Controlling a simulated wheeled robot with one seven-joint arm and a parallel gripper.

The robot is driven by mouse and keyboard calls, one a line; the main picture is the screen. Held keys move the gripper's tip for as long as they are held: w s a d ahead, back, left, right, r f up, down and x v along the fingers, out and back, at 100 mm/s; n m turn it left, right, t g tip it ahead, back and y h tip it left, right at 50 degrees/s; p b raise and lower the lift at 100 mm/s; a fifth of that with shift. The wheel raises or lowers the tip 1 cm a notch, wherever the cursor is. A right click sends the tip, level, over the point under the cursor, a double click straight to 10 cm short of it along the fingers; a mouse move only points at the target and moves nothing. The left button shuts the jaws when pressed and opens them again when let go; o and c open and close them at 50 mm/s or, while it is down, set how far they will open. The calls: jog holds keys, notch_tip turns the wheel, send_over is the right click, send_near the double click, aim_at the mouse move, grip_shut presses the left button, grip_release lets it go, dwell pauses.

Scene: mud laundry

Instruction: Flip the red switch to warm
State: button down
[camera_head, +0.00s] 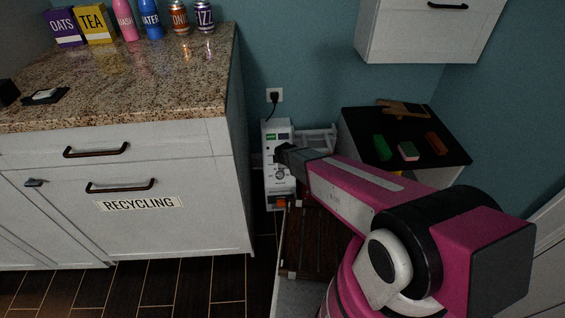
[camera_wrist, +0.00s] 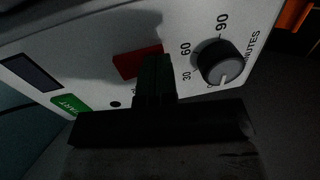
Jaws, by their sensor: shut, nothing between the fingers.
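The red switch (camera_wrist: 128,65) is on the white control panel (camera_wrist: 100,40) in the wrist view, partly hidden behind my fingers. Its setting and any label beside it cannot be read. My gripper (camera_wrist: 155,68) is shut and empty, with its fingertips over the right part of the switch; I cannot tell whether they touch it. In the head view, my gripper (camera_head: 281,153) is at the front of the white appliance (camera_head: 275,195) and covers part of its panel.
A black dial (camera_wrist: 221,64) with minute marks is right of my fingers, and a green START button (camera_wrist: 69,104) is left. A granite counter (camera_head: 120,75) stands at left in the head view. A black-topped table (camera_head: 450,150) is at right.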

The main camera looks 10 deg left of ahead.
dwell(0.3)
jog(key=shift+r, duration=0.8)
jog(key=s+d+r, duration=0.1)
jog(key=s+r, duration=0.8)
jog(key=r, duration=0.1)
jog(key=shift+s+d, duration=0.2)
jog(key=shift+d, duration=0.1)
jog(key=s+d+r+m+g, duration=0.2)
jog(key=d+r+m, duration=0.2)
jog(key=d, duration=0.5)
jog(key=s+d+r+m+g, duration=0.2)
jog(key=d+r+m, duration=0.3)
jog(key=d+m, duration=0.4)
jog(key=s+d+r+m+g+h, duration=0.1)
jog(key=s+d+r+m, duration=0.1)
jog(key=d+r+m, duration=0.2)
jog(key=d+m, duration=0.3)
jog(key=d, duration=0.4)
jog(key=shift+r+g, duration=0.3)
jog(key=shift+g, duration=0.1)
